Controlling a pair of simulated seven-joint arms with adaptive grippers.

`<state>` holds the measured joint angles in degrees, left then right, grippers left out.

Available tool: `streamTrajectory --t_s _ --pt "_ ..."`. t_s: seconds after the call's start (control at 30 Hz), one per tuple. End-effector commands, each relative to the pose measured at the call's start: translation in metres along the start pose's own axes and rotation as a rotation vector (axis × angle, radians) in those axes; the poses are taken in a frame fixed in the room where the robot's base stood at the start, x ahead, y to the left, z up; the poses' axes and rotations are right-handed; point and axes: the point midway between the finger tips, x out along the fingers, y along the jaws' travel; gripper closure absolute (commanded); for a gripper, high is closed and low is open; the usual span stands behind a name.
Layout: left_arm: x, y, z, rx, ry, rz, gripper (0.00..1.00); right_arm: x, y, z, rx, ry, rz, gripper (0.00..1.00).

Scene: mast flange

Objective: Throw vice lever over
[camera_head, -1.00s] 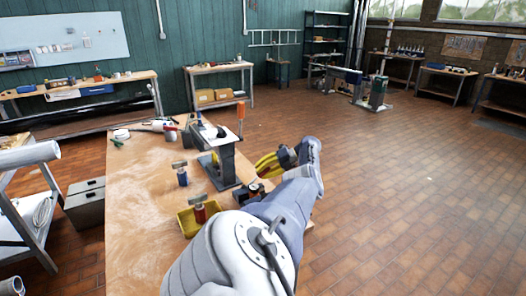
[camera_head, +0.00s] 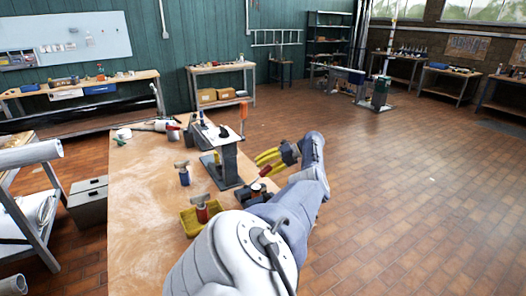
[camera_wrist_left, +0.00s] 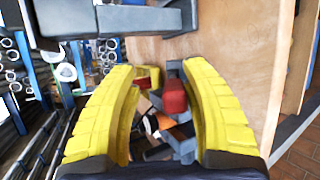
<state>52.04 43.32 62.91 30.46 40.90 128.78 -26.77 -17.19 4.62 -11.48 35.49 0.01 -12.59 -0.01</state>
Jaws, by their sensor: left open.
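My left gripper (camera_head: 268,160) has yellow fingers and is open, above the table's right edge beside the grey stand (camera_head: 226,162). A small dark vice (camera_head: 257,194) sits at the table edge below the fingers. A short red-ended lever (camera_head: 264,172) rises by it, close under the fingers and apparently not gripped. In the left wrist view, the open fingers (camera_wrist_left: 160,110) frame a red block-like end (camera_wrist_left: 174,97), with grey parts below it. I cannot tell whether the fingers touch it. My right gripper is not in view.
Open floor lies to the right.

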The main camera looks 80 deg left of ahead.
Motion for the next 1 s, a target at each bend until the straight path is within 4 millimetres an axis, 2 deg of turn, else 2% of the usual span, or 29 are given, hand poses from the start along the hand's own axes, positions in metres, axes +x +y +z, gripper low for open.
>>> streamTrajectory --t_s 0.2,0.4,0.63,0.93,0.97,1.0 --pt "-0.017 0.032 0.007 -0.003 -0.001 -0.001 0.56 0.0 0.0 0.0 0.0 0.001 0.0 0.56" --pt "-0.028 0.055 0.012 -0.002 0.0 0.0 0.56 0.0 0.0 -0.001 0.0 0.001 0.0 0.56" --pt "-0.033 0.067 0.014 -0.001 0.0 0.002 0.56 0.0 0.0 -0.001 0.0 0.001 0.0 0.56" --pt "-0.034 0.068 0.015 0.001 0.0 0.002 0.56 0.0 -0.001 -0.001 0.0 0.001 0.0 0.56" --pt "-0.034 0.068 0.015 0.001 0.0 0.002 0.54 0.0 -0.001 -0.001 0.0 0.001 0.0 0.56" --pt "-0.034 0.068 0.015 0.001 -0.001 0.003 0.59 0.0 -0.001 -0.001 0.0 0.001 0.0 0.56"
